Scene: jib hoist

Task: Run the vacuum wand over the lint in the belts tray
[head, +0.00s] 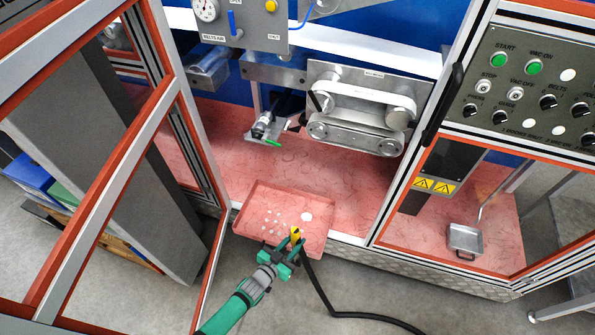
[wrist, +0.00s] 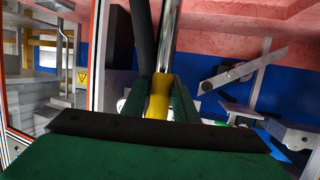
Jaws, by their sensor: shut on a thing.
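The belts tray (head: 285,193) is a shallow pink tray at the front of the open cabinet in the head view. Several white lint spots (head: 277,222) lie in its left and middle part, with a larger white patch to their right. My gripper (head: 292,250) is shut on the yellow grip of the vacuum wand (head: 296,235), over the tray's front edge. In the wrist view the wand's yellow grip (wrist: 158,104) sits between my green fingers, with a chrome tube running up and away. The wand's tip is hard to see, so I cannot tell whether it touches the tray.
A black hose (head: 318,285) runs from the wand down to the floor at right. A belt unit (head: 358,115) and a nozzle with a green lever (head: 265,128) are behind the tray. An open framed door (head: 120,180) stands left, a control panel (head: 530,85) right.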

